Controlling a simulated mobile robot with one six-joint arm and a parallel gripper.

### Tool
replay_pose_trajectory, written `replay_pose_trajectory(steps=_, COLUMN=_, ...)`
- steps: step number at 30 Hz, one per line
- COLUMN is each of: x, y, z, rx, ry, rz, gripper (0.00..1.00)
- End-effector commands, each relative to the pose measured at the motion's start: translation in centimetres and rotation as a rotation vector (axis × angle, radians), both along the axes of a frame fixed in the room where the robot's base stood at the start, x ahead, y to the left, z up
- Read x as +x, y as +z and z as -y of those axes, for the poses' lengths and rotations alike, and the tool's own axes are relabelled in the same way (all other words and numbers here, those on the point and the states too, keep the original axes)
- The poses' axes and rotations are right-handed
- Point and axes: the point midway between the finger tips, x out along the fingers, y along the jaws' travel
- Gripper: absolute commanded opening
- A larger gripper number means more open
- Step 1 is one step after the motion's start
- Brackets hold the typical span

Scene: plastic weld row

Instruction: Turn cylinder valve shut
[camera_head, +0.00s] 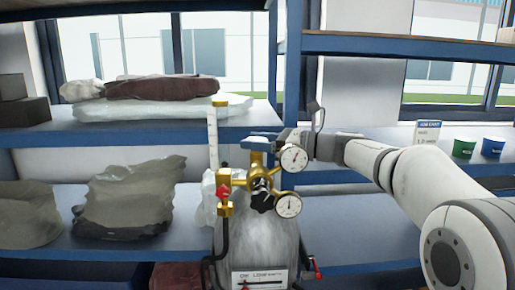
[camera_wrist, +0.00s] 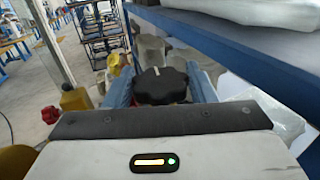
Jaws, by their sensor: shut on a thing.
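A grey gas cylinder (camera_head: 255,245) stands upright with a brass valve body (camera_head: 258,163) and regulator on top. In the wrist view, a ribbed black valve knob (camera_wrist: 160,88) with a pale mark line sits between the two blue fingers of my gripper (camera_wrist: 161,82). My gripper is shut on this knob. In the head view, my gripper (camera_head: 260,143) reaches in from the right at the top of the valve, and its fingers hide the knob. Two round gauges, an upper one (camera_head: 293,158) and a lower one (camera_head: 288,206), sit close to it.
A red knob (camera_head: 223,193) and a clear upright flow tube (camera_head: 212,140) are left of the valve. Blue shelves (camera_head: 130,128) with bags run behind. A label card (camera_head: 427,132), a green cup (camera_head: 464,148) and a blue cup (camera_head: 493,147) stand at the right.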

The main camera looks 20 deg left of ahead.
Motion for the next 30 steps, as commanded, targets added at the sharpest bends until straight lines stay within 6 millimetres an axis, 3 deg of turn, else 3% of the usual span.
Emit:
replay_pose_trajectory(steps=6, x=-0.13, y=0.02, z=0.02, rx=0.002, ry=-0.109, rz=0.003, gripper=0.28)
replay_pose_trajectory(steps=16, x=-0.03, y=0.12, z=0.04, rx=0.001, ry=-0.12, rz=0.002, gripper=0.28)
replay_pose_trajectory(steps=17, x=-0.03, y=0.12, z=0.04, rx=0.001, ry=-0.12, rz=0.002, gripper=0.52)
replay_pose_trajectory(steps=18, x=-0.03, y=0.12, z=0.04, rx=0.001, ry=-0.12, rz=0.002, gripper=0.56)
replay_pose_trajectory(steps=24, x=-0.03, y=0.08, z=0.04, rx=0.001, ry=-0.119, rz=0.002, gripper=0.72)
replay_pose_trajectory(steps=30, x=-0.05, y=0.06, z=0.03, rx=0.001, ry=-0.118, rz=0.001, gripper=0.72)
